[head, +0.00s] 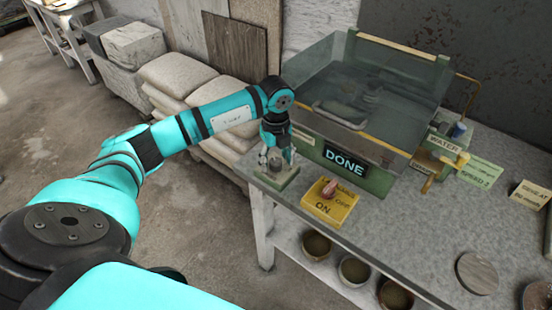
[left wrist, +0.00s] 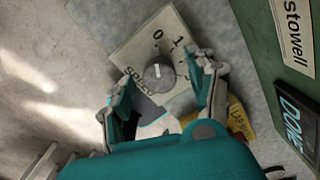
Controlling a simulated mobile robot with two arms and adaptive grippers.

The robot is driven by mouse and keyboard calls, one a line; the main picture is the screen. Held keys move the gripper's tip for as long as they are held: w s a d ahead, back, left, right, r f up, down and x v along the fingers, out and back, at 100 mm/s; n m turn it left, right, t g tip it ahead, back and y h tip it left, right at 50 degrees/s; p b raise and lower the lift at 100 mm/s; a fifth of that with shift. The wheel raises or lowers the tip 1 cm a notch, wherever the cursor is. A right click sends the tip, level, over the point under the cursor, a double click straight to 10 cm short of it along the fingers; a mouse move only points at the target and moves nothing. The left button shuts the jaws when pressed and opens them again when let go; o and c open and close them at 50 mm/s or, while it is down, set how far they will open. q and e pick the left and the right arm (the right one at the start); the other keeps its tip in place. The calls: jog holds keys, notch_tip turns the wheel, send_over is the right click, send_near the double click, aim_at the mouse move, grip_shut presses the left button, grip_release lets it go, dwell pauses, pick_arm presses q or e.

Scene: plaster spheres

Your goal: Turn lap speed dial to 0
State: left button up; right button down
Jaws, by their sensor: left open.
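The lap speed dial is a grey round knob (left wrist: 159,77) on a pale square plate (left wrist: 141,49) marked SPEED, 0 and 1. In the left wrist view, its white pointer line points up the picture, roughly towards the 0 and 1 side; the exact mark is hard to tell. In the head view the dial's plate (head: 275,178) sits at the table's near left corner. My left gripper (head: 277,153) is open above the dial. In the left wrist view its fingers (left wrist: 163,88) stand on either side of the knob, apparently without touching it. My right gripper is not in view.
Bowls (head: 355,270) sit on the shelf below. Sacks (head: 178,75) are stacked behind my left arm.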

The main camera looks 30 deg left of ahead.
aim_at(276, 162)
pick_arm(q)
notch_tip(276, 162, up, 12)
dwell(0.5)
dwell(0.5)
